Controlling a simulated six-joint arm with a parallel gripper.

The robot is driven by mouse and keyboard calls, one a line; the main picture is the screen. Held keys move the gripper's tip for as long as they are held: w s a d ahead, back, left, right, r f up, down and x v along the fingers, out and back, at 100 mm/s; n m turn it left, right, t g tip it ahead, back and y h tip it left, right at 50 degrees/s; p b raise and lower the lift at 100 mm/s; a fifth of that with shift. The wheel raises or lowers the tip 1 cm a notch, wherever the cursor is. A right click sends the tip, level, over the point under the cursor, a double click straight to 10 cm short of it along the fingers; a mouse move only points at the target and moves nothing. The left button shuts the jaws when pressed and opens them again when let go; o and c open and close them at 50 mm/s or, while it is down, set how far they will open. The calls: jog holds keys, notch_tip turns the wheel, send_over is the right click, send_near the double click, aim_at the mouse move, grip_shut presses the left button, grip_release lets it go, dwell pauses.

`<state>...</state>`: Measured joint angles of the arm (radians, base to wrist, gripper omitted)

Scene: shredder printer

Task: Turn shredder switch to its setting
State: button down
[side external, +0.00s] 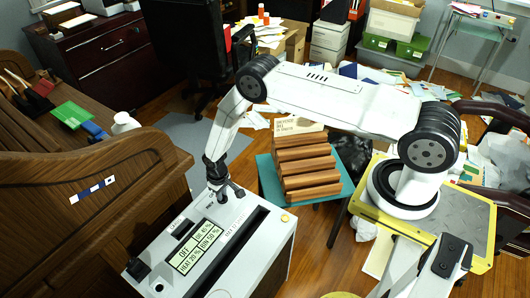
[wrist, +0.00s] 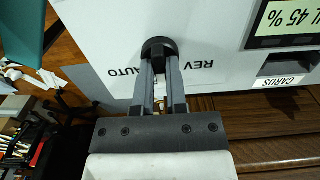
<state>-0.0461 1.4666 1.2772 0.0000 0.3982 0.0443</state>
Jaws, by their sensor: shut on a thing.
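The shredder (side external: 225,245) is a white box with a long dark slot and a lit display (side external: 195,246) that reads "OFF", with oil and bin percentages. Its black switch knob (wrist: 158,48) shows in the wrist view, near the printed words "REV" and "AUTO". My gripper (wrist: 160,62) has its two grey fingers closed on either side of the knob. In the side external view my gripper (side external: 222,194) points down at the shredder's far end and covers the knob. I cannot tell which setting the knob points to.
A teal stool (side external: 265,170) holding stacked brown bundles (side external: 306,165) stands just right of the shredder. A brown wooden desk (side external: 100,200) stands close on the left. Papers litter the floor behind.

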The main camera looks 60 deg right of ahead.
jog(key=c, duration=0.7)
grip_release()
jog(key=shift+o, duration=0.2)
jog(key=shift+r, duration=0.1)
jog(key=shift+r, duration=3.85)
jog(key=s+d+r+t, duration=0.1)
jog(key=s+r, duration=0.2)
jog(key=r, duration=0.6)
jog(key=s+r, duration=0.3)
jog(key=r, duration=0.6)
jog(key=s+r, duration=0.4)
jog(key=s, duration=0.2)
jog(key=s+d+r+t, duration=0.1)
jog(key=s+r, duration=0.4)
jog(key=s, duration=0.2)
jog(key=shift+s+t, duration=0.3)
